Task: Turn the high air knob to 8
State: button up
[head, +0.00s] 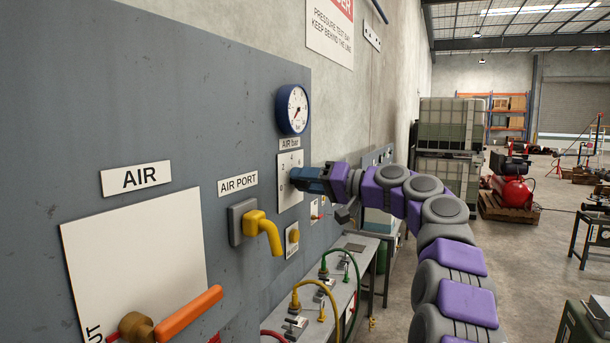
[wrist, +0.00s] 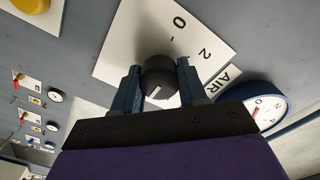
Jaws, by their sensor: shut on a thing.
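The air knob (wrist: 158,78) is a dark round knob with a pale pointer mark, on a white dial plate (wrist: 125,50) with numbers 0 and 2 visible in the wrist view. In the head view the plate (head: 290,165) sits below the "AIR bar" label (head: 290,144) on the grey panel. My gripper (wrist: 160,82) has its two blue fingers on either side of the knob, shut on it. In the head view my gripper (head: 300,178) reaches the plate from the right and hides the knob. The higher numbers are hidden in the wrist view.
A blue-rimmed gauge (head: 292,109) is above the plate. A yellow air port handle (head: 266,232) juts out at lower left, with an orange lever (head: 188,317) farther left. A bench (head: 345,275) with hoses stands below my arm.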

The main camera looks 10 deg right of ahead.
jog(key=shift+d+r+m+p, duration=0.1)
jog(key=shift+r+m+p, duration=0.15)
jog(key=shift+m+p, duration=0.55)
jog(key=shift+f, duration=0.1)
jog(key=o, duration=1.1)
jog(key=shift+w+d+f, duration=0.1)
jog(key=shift+w+f, duration=0.1)
jog(key=shift+w, duration=0.15)
jog(key=shift+c, duration=0.2)
jog(key=shift+s+r, duration=0.1)
jog(key=shift+s, duration=0.15)
jog(key=v, duration=1.7)
jog(key=shift+d+b, duration=0.25)
jog(key=shift+b, duration=0.2)
